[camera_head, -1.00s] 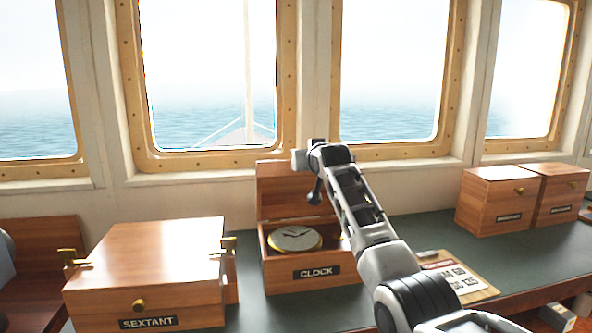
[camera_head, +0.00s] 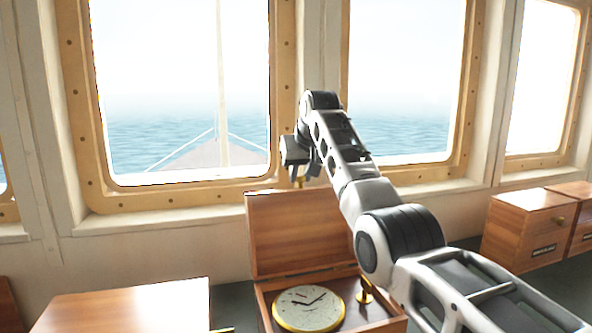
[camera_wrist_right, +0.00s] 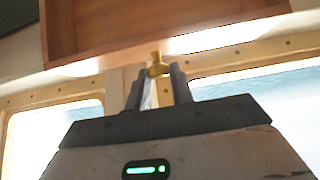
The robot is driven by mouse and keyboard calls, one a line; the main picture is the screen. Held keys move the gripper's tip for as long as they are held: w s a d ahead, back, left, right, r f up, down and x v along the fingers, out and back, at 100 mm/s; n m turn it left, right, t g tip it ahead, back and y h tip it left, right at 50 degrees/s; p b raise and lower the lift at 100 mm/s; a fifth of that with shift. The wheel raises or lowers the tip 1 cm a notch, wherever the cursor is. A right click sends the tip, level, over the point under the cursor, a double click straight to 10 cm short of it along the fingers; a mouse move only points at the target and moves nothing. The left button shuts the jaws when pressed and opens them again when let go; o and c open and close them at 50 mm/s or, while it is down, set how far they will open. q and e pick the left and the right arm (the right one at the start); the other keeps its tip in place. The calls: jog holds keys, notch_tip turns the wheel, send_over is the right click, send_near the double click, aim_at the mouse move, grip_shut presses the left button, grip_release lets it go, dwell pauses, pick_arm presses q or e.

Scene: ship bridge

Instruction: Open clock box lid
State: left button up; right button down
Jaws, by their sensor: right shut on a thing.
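The clock box lid (camera_head: 300,232) stands raised, close to upright, at the back of the wooden clock box (camera_head: 392,326). A round brass-rimmed clock (camera_head: 308,309) shows inside the open box. My right gripper (camera_head: 300,178) is at the lid's top edge, shut on the small brass lid knob. The wrist view shows the brass knob (camera_wrist_right: 157,63) at the tips of my right gripper (camera_wrist_right: 160,82), with the wooden lid (camera_wrist_right: 150,28) beyond it. My right forearm covers part of the box's right side. My left gripper is out of view.
The sextant box (camera_head: 130,308) stands at the lower left, partly cut off. Two wooden boxes (camera_head: 528,232) stand on the right of the counter. Windows and their sill (camera_head: 160,215) run behind the lid. A brass fitting (camera_head: 365,292) stands inside the clock box at its right.

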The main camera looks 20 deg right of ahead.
jog(key=shift+w+d+r, duration=0.1)
jog(key=shift+w+r, duration=0.15)
jog(key=shift+r, duration=0.2)
jog(key=c, duration=1.2)
grip_release()
jog(key=shift+c, duration=0.2)
jog(key=shift+f, duration=0.15)
jog(key=shift+f, duration=0.1)
jog(key=shift+s, duration=0.15)
